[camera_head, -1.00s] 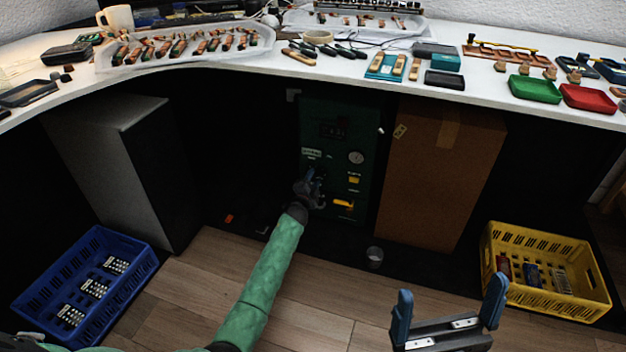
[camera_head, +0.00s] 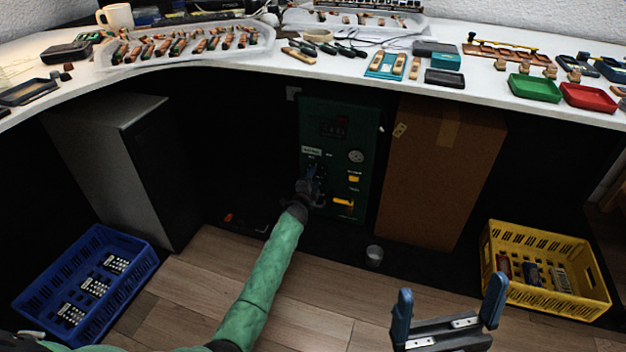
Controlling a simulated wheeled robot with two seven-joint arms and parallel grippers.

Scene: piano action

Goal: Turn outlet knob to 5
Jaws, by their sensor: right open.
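A dark green control panel (camera_head: 340,125) stands under the table, with a round gauge (camera_head: 356,157), a small yellow part (camera_head: 353,179) and a yellow handle (camera_head: 343,202) on its front. My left gripper (camera_head: 313,178) is at the panel's lower left, left of the yellow parts. It covers that part of the panel, so the outlet knob and its setting cannot be made out. The fingers are too small and dark to tell whether they are shut. My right gripper (camera_head: 447,314) is open and empty above the floor at the lower right, far from the panel.
A cardboard box (camera_head: 440,180) stands right of the panel, and a grey cabinet (camera_head: 125,165) stands to the left. A small cup (camera_head: 374,254) is on the floor below. A blue crate (camera_head: 85,285) and a yellow crate (camera_head: 545,270) flank the floor. The white table (camera_head: 255,68) overhangs the panel.

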